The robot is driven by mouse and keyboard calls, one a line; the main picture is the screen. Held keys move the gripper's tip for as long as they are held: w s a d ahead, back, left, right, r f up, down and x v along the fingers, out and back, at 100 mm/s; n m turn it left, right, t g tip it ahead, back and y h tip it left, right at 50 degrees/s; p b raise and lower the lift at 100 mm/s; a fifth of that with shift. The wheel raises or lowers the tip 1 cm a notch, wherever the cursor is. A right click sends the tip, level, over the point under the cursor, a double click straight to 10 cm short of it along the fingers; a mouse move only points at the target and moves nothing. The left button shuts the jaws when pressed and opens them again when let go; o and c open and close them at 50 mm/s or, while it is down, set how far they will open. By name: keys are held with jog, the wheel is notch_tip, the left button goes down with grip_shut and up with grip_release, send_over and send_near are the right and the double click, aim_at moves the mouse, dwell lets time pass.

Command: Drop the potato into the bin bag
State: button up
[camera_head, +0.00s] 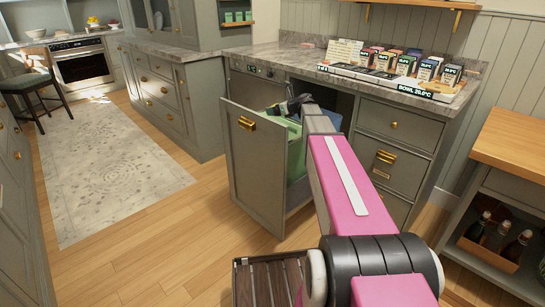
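A tall grey-green pull-out bin drawer (257,157) stands open from the cabinet. Inside it a green bin bag or liner (296,152) shows, partly hidden by my pink arm. A blue liner edge (334,119) shows behind it. My gripper (282,107) is small and dark, at the end of my arm, over or at the top of the open drawer. Its fingers are too small and too covered to tell whether they are open. I cannot make out a potato; it may be hidden by the gripper or the drawer.
The stone counter (300,55) behind carries a display of boxes (400,65) with a "BOWL" sign. A wooden-topped shelf unit (510,140) with a crate of bottles is at right. A slatted wooden piece (270,283) is at the bottom. Floor (150,235) at left is clear.

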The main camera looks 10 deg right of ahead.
jog(key=shift+f, duration=1.5)
jog(key=o, duration=0.7)
jog(key=v, duration=1)
jog(key=shift+s+d+r, duration=0.2)
jog(key=shift+s+d, duration=0.05)
